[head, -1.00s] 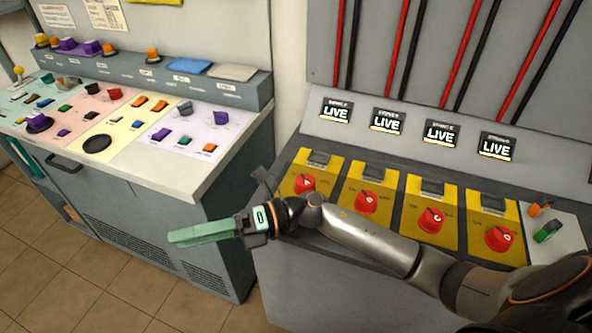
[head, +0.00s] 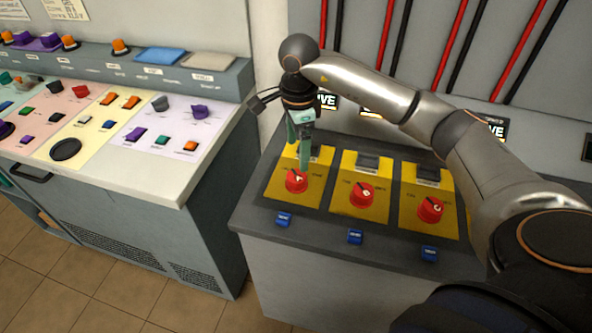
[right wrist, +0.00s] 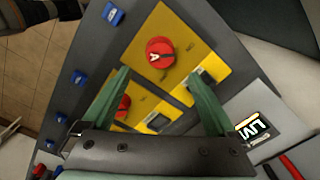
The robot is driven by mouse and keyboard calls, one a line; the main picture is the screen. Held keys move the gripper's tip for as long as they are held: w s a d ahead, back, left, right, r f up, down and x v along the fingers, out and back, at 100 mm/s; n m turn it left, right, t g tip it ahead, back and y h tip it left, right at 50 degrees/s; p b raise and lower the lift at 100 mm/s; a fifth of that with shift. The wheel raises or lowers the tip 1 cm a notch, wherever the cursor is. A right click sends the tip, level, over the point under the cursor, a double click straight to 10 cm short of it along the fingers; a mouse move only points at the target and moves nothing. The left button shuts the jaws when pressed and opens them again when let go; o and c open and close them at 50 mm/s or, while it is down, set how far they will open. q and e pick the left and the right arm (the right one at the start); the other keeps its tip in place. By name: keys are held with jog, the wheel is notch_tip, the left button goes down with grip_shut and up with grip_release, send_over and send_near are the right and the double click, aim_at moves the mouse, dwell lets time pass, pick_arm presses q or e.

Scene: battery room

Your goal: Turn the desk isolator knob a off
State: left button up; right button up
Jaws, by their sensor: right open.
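Desk isolator knob a is the red knob (head: 296,181) on the leftmost yellow plate (head: 281,196) of the sloping desk. The right wrist view shows the same knob (right wrist: 160,52) with a white letter A, beyond and between the fingertips. My right gripper (head: 299,158) points down just above this knob, its green fingers apart and empty. In the right wrist view the open fingers (right wrist: 158,75) frame the yellow plate and do not visibly touch the knob. My left gripper is not in view.
Two more red knobs (head: 362,194) (head: 430,209) sit to the right, with blue tags (head: 284,219) along the front. LIVE displays (head: 328,101) are partly hidden behind my right arm. A separate control console (head: 150,180) stands left. Tiled floor (head: 80,280) is clear.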

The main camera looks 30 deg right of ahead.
aim_at(297, 175)
notch_tip(297, 175, down, 9)
jog(key=shift+w+r+p, duration=0.1)
jog(key=shift+p, duration=0.3)
jog(key=c, duration=1.4)
jog(key=shift+o, duration=0.2)
